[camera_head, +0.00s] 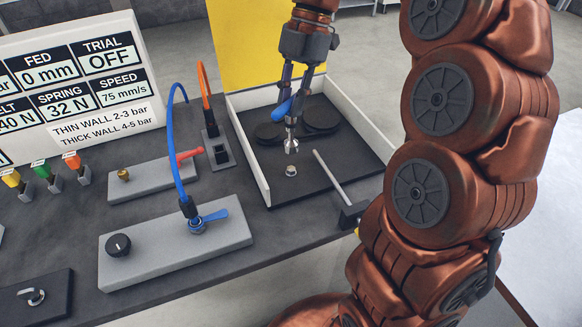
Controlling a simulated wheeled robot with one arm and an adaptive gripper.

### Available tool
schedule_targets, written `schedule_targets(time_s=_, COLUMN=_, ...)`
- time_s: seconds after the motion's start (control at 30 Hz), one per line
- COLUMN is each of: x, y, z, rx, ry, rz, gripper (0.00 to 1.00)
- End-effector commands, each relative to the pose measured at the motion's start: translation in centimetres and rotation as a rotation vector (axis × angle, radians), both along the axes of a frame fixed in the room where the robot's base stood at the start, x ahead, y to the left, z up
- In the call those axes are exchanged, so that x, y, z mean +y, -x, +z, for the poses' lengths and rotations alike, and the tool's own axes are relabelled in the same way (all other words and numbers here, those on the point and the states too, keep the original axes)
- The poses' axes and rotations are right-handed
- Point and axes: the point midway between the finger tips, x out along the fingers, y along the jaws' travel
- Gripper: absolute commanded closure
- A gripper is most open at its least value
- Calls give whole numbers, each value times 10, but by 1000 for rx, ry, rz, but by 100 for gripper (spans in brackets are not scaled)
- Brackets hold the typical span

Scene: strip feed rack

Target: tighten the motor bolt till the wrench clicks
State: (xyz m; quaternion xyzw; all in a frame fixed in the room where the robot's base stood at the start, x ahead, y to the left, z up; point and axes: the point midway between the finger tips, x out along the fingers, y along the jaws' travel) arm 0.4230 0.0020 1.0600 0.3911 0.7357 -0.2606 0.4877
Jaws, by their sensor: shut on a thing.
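My gripper (291,119) points down over the black-floored tray and is shut on a tool with a blue handle (284,107), which I take to be the wrench. Its silver lower end (291,146) shows beneath the fingers. A small silver bolt head (291,170) stands on the tray floor just below it in the picture. The tool's end appears apart from the bolt, with a small gap. The fingers hide part of the tool.
The tray (353,109) has low white walls and holds dark round discs (321,116) behind the gripper. A silver rod (331,177) slants to a black block (351,216) at the tray's front right. Left are a blue-lever valve panel (236,237), hoses and a sign reading TRIAL OFF (105,57).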

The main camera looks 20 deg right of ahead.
Motion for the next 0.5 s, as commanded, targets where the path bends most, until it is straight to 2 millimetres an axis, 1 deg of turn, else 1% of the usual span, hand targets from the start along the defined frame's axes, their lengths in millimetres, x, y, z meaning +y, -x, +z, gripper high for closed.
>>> schedule_targets(time_s=0.5, x=0, y=0, z=-31, rx=1, ry=1, rz=-1, gripper=100)
